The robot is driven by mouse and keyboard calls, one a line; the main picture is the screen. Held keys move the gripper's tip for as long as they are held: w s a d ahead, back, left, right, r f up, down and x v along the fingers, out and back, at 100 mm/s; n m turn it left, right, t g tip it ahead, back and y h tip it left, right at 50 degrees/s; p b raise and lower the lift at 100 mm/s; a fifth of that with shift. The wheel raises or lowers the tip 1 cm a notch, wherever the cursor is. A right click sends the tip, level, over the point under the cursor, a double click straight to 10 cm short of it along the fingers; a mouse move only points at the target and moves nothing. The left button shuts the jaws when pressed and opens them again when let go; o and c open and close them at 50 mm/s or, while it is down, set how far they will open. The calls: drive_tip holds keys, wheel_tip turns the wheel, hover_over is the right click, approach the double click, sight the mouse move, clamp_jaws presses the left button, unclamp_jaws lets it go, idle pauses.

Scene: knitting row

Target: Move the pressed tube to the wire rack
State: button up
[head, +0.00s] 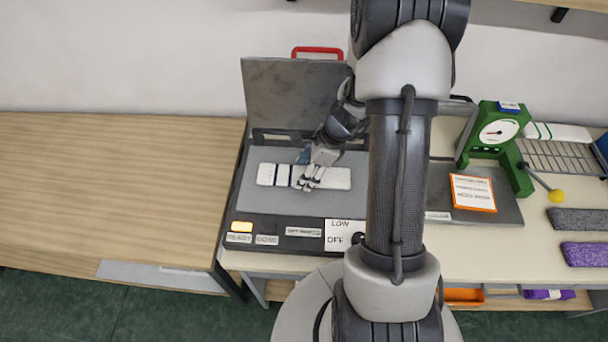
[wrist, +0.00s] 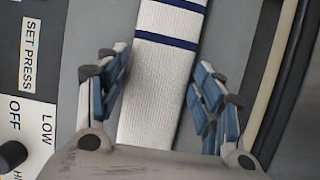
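A flat white knitted tube (head: 332,178) with dark blue stripes lies on the grey bed of the open press (head: 230,205). In the wrist view the tube (wrist: 157,90) runs between my fingers. My gripper (head: 309,180) is over the middle of the tube. In the wrist view my gripper (wrist: 160,95) is open, with blue-padded fingers on both sides of the tube and a gap on each side.
The press lid (head: 290,98) with a red handle stands raised behind the bed. A green dial device (head: 492,140) with a yellow-knobbed lever stands left of the rack. Grey (head: 580,219) and purple (head: 585,254) knitted pieces lie at the right. The left table (head: 110,190) is bare.

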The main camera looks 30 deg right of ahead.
drive_tip(key=c, duration=0.4)
drive_tip(key=shift+r, duration=0.1)
